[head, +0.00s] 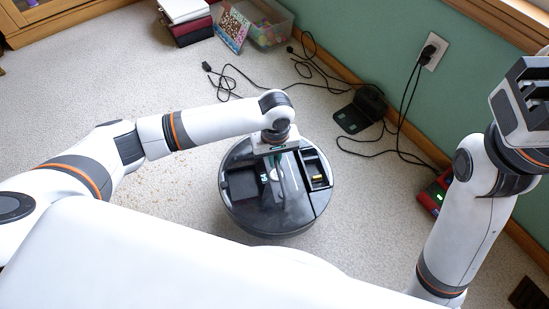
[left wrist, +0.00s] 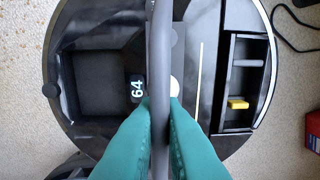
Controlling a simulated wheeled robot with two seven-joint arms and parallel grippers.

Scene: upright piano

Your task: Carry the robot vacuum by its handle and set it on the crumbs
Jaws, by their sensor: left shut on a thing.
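The robot vacuum (head: 262,208) is a round black and grey machine near the middle of the head view. Its top has a dark square recess (left wrist: 103,84) and a narrow tray with a small yellow piece (left wrist: 238,103). My left gripper (head: 275,148) is above it, pointing down. In the left wrist view its teal fingers (left wrist: 160,118) are shut on the grey handle (left wrist: 160,45), which runs upright through the picture. I cannot tell whether the vacuum touches the floor. The crumbs (head: 97,183) are small tan specks on the carpet to the left, partly behind my left arm. My right gripper (head: 527,97) is raised at the right, empty.
A black charging dock (head: 360,112) and loose black cables lie by the green wall. A clear bin (head: 268,25), books (head: 187,22) and a cabinet (head: 50,18) stand at the back. A red box (head: 433,193) is at the right. Carpet left of the vacuum is open.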

